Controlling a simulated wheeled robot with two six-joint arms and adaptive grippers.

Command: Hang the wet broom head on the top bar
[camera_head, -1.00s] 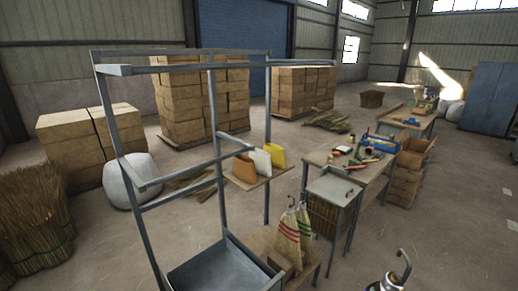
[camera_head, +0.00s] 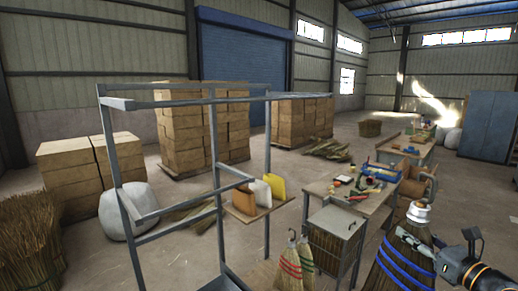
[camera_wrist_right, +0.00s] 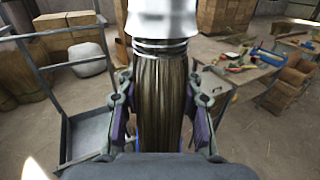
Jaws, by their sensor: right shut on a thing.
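The wet broom head (camera_head: 394,262) is dark straw with blue bands and a white top, upright at the lower right of the head view. My right gripper (camera_head: 404,236) is shut on it from the right side. In the right wrist view the broom head (camera_wrist_right: 162,95) stands between the fingers of my right gripper (camera_wrist_right: 160,112), its metallic-white cap at the top. The top bar (camera_head: 215,101) of the grey metal rack runs across the head view at left centre, well left of the broom head and apart from it. My left gripper is not in view.
Two broom heads, one with red bands (camera_head: 289,268) and one with green (camera_head: 305,258), stand near the rack's foot. A workbench (camera_head: 372,195) with tools and a crate-like box (camera_head: 335,232) is behind. The space between rack and gripper is open above them.

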